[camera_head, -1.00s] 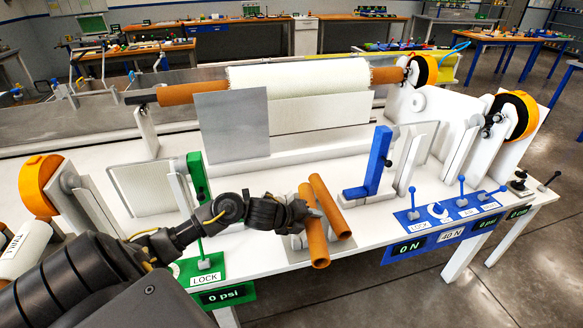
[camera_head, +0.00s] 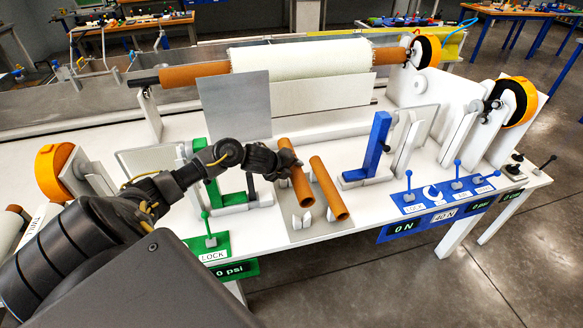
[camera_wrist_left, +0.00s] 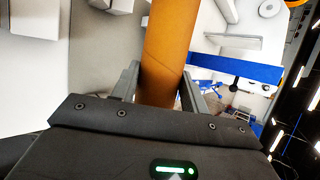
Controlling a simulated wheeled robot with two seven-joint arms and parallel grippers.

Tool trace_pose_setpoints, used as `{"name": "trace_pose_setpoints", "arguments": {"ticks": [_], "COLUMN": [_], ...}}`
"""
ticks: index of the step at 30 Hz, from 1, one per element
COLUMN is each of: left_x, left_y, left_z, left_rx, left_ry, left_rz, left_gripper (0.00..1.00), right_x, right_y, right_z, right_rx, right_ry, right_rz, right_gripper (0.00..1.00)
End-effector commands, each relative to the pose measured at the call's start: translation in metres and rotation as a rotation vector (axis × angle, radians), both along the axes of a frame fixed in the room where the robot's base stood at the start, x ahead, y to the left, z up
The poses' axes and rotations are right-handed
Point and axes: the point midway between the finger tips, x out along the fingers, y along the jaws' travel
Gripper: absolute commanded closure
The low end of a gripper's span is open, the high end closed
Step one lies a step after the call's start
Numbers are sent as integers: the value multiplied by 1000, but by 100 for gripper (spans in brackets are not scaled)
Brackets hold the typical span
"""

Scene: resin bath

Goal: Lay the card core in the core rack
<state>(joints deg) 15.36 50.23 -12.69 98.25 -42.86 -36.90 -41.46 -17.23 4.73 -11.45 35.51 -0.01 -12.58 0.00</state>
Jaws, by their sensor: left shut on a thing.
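My left gripper (camera_head: 290,163) is shut on a brown card core (camera_head: 298,187), held at its far part, over the left side of the core rack. The held core also shows between both fingers in the left wrist view (camera_wrist_left: 163,62). The core rack (camera_head: 294,238) is a grey plate with small white cradles. Its left cradles (camera_head: 302,221) show just below the held core's near end and look empty. A second brown core (camera_head: 329,190) lies on the right side of the rack, apart from the held one. My right gripper is out of view.
A green upright with a lock lever (camera_head: 206,235) stands left of the rack. A blue upright (camera_head: 377,145) stands to its right, beside a blue lever panel (camera_head: 445,196).

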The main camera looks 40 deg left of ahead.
Motion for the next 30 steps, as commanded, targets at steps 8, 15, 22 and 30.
{"name": "trace_pose_setpoints", "arguments": {"ticks": [8,15,22,30], "left_x": [0,0,0,0], "left_y": [0,0,0,-1], "left_z": [-26,-52,-76,-104], "left_rx": [-1,0,-1,-1], "left_ry": [0,1,0,0], "left_rz": [1,0,1,-1], "left_gripper": [82,82,82,82], "right_x": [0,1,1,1], "right_y": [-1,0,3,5], "right_z": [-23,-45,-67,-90], "right_rx": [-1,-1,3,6], "right_ry": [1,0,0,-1], "right_rz": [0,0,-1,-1], "right_gripper": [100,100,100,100]}}
